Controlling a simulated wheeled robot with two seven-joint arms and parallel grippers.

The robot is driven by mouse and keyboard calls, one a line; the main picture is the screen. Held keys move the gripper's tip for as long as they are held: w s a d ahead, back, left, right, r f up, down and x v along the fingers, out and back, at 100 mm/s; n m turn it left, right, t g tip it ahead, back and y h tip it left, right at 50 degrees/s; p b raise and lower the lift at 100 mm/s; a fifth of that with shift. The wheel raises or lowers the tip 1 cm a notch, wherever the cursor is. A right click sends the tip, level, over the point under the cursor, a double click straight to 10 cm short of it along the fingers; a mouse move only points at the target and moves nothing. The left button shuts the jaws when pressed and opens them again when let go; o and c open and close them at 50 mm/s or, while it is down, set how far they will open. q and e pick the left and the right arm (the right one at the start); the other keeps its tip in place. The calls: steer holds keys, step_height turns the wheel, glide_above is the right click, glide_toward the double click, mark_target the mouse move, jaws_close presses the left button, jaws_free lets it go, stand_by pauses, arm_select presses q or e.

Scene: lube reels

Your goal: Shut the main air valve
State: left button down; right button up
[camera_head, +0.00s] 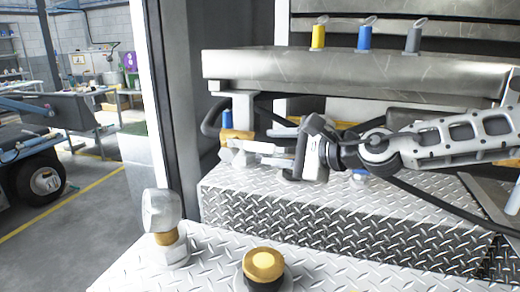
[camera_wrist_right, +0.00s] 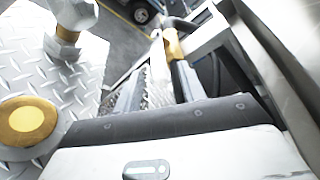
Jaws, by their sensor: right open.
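No label marks the main air valve. A brass fitting with a blue upper part (camera_head: 232,134) stands at the left end of the raised tread-plate step, under the steel shelf, with a black hose beside it. My right gripper (camera_head: 262,152) reaches in from the right with its fingers pointing left at this fitting. In the right wrist view the brass part (camera_wrist_right: 172,42) shows just beyond and near the tips of my open right gripper (camera_wrist_right: 158,75). I cannot tell whether they touch. The fitting's lower part is partly hidden by the fingers. My left gripper is not in view.
Yellow (camera_head: 318,37), blue (camera_head: 364,38) and grey (camera_head: 413,40) levered fittings stand on the steel shelf (camera_head: 350,70) above my right arm. A silver hex-headed fitting (camera_head: 162,212) and a brass-capped round piece (camera_head: 264,265) stand on the front tread plate. A dark post stands left.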

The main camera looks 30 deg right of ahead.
mark_target(250, 146)
steer(key=shift+b+x, duration=0.5)
steer(key=shift+x, duration=1.65)
steer(key=shift+a, duration=0.1)
steer(key=shift+f, duration=0.1)
jaws_close()
